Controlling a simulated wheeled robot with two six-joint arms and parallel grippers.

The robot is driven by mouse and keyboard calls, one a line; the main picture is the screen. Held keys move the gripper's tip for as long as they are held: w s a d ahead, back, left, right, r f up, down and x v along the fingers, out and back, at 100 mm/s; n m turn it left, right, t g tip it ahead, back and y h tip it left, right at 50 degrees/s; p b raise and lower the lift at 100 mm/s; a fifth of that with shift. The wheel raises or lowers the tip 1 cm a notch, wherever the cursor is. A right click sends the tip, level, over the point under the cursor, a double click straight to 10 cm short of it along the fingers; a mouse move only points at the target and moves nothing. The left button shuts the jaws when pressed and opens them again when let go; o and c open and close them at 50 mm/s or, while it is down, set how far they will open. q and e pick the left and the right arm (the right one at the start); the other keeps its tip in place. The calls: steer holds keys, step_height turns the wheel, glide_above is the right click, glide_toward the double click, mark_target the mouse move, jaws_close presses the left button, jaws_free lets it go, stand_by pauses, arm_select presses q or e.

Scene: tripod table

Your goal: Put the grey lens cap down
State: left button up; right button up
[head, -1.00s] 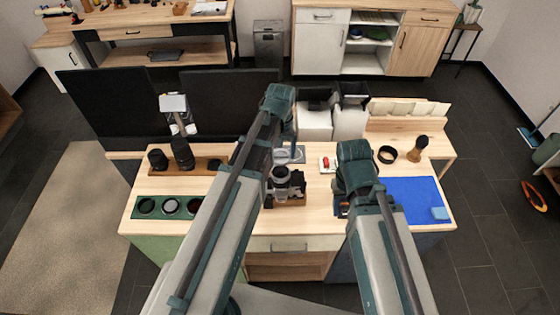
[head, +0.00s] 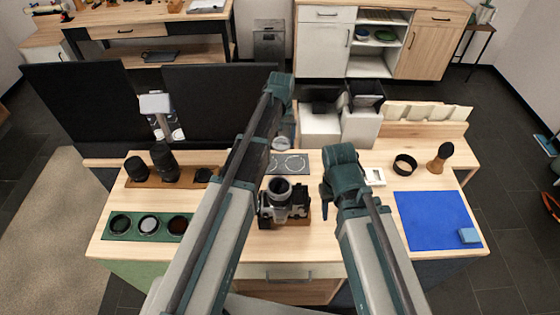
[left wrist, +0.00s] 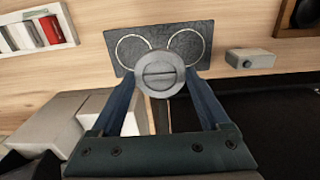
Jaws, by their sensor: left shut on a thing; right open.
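The grey lens cap (left wrist: 160,75) is a round disc with a slot across its face. My left gripper (left wrist: 164,84) is shut on it, one finger at each side. In the left wrist view the cap overlaps the near edge of a dark mat (left wrist: 125,50) with two pale rings. In the head view the cap (head: 281,143) is at the far side of the mat (head: 301,158), by my left gripper (head: 284,128). Whether it touches anything below is unclear. My right gripper (head: 327,200) is open, right of the camera; its tips are partly hidden.
A camera (head: 284,204) stands at the table's middle. A green filter tray (head: 134,224) and lenses (head: 164,163) are at left. A blue mat (head: 433,222), black ring (head: 404,165) and white tray (head: 376,177) are at right. White boxes (head: 320,129) stand behind.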

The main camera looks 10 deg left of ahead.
mark_target(281, 163)
arm_select(q)
steer(key=shift+w+f+b, duration=0.1)
steer(key=shift+f+b, duration=4.35)
steer(key=shift+f, duration=0.35)
arm_select(e)
steer(key=shift+f, duration=4.8)
arm_select(q)
steer(key=shift+f, duration=0.1)
steer(key=shift+f, duration=0.15)
arm_select(e)
steer(key=shift+f, duration=0.25)
arm_select(q)
steer(key=o, duration=1.3)
arm_select(e)
steer(key=shift+r, duration=0.15)
arm_select(q)
step_height(281, 163, up, 13)
steer(key=p, duration=1.2)
steer(key=shift+f, duration=0.2)
arm_select(e)
step_height(281, 163, up, 12)
steer(key=shift+r, duration=0.15)
